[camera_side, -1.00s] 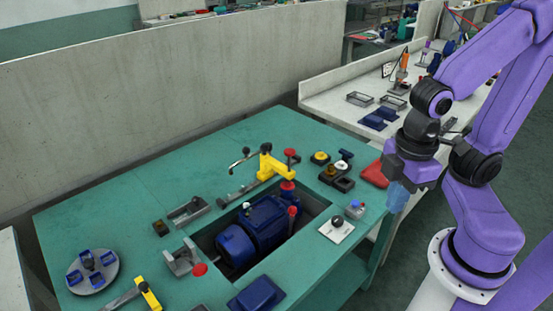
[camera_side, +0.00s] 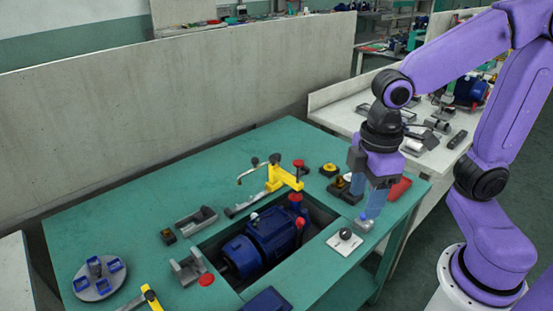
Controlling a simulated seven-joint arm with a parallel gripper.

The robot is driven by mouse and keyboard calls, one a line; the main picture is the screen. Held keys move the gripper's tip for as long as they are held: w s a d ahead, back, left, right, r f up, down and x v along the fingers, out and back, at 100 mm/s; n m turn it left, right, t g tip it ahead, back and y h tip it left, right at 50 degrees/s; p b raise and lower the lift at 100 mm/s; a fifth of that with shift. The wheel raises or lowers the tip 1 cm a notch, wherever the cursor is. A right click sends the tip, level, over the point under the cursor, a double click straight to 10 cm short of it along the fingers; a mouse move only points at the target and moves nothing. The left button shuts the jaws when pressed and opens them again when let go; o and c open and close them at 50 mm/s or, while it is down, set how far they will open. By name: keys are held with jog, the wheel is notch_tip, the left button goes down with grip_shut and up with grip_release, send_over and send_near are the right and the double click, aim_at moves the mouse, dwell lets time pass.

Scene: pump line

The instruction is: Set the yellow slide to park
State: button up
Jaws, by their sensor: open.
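A yellow bracket-like piece (camera_side: 280,178) stands at the back of the pump pit beside a grey rail with dark knobs. A second yellow piece (camera_side: 152,299) sits at the front left and is cut by the picture's edge. I cannot tell from this view which one is the slide, nor read any park mark. My gripper (camera_side: 367,192) points down, with clear bluish fingers, over the right part of the green table. It is open and apart from both yellow pieces. It hides part of the small parts behind it.
A blue pump (camera_side: 262,240) lies in the table's pit, with red knobs standing near it. A white plate with a black knob (camera_side: 345,236) is to its right. A round grey plate with blue pieces (camera_side: 99,281) is at the left. The back left of the green table (camera_side: 150,195) is clear.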

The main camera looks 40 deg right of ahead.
jog(key=w+a+r, duration=0.2)
jog(key=w+a, duration=0.1)
jog(key=w, duration=0.8)
jog(key=m, duration=0.3)
send_over(274, 155)
notch_tip(274, 155, down, 18)
jog(key=shift+r, duration=0.15)
jog(key=shift+s, duration=0.1)
grip_shut()
